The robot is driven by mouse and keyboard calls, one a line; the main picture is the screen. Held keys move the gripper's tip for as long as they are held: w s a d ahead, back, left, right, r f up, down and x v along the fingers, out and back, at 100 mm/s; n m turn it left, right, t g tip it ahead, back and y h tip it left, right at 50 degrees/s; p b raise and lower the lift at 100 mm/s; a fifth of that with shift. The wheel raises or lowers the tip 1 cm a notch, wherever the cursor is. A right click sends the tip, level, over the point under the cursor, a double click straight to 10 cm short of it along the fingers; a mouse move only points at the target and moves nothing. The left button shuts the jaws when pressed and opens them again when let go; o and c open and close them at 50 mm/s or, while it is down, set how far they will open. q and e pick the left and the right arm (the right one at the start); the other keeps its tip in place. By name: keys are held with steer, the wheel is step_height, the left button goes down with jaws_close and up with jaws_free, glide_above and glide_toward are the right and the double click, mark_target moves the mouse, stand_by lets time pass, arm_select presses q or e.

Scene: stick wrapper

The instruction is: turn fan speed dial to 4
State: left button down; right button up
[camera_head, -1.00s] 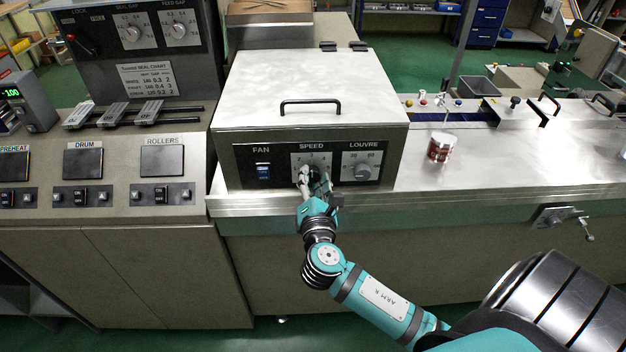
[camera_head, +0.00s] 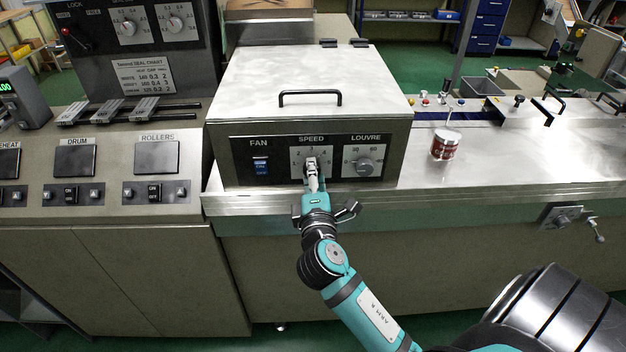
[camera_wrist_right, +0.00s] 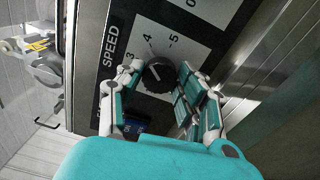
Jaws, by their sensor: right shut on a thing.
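The speed dial is a black round knob on a white scale plate under the SPEED label, on the front panel (camera_head: 283,160) of a grey metal box. The right wrist view shows the dial (camera_wrist_right: 157,74) close up, with 3, 4 and 5 printed around it. Its light mark is small and I cannot tell surely which number it points at. My right gripper (camera_head: 312,165) has its fingers on the dial; in the wrist view the two fingers (camera_wrist_right: 160,82) stand on either side of the knob. In the head view the gripper hides most of the dial. My left gripper is not in view.
The fan switch (camera_head: 261,166) is left of the dial and the louvre knob (camera_head: 365,166) is right of it. A handle (camera_head: 310,93) stands on the lid above. A small red and white can (camera_head: 445,146) stands on the steel bench to the right.

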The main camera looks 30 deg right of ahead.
steer(key=shift+f+m, duration=0.15)
steer(key=shift+m, duration=0.55)
steer(key=o, duration=1.1)
steer(key=shift+o, duration=0.2)
steer(key=v, duration=1.2)
steer(key=shift+a, duration=0.1)
